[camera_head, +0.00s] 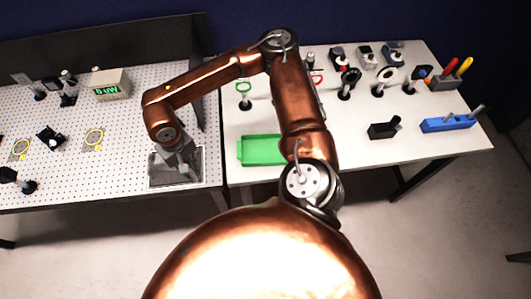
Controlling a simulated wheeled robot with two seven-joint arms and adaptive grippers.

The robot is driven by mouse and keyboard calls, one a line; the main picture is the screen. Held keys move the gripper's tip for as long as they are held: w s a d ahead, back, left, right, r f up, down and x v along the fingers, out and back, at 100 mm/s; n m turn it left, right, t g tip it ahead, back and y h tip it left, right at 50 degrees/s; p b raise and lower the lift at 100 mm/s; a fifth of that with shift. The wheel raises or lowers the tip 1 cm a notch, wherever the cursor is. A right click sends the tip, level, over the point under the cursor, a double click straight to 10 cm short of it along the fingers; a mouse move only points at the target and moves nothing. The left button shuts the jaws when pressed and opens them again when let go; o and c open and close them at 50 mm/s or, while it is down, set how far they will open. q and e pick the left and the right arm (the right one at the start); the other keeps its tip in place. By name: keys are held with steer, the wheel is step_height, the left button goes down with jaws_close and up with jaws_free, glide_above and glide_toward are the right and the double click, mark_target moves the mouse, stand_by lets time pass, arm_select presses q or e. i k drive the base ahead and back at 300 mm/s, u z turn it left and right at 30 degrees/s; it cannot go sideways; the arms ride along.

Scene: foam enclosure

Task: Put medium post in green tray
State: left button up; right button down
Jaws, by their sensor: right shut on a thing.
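The green tray (260,151) lies on the white table near its left front edge, and my right arm passes close by its right end. It looks empty. My right gripper (189,170) is low over a grey square plate (160,180) at the perforated board's front right corner, left of the tray. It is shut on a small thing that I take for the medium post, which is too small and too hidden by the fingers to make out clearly. My left gripper is out of view.
A blue block (447,124) and a black block (380,131) stand right of the tray. Several mounted optics, including a green ring (244,88), stand behind it. A display box (110,84) stands at the board's back. A narrow gap separates board and table.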

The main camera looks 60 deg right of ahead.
mark_target(267, 152)
steer(key=u, duration=1.75)
steer(key=k, duration=0.85)
steer(key=z, duration=1.75)
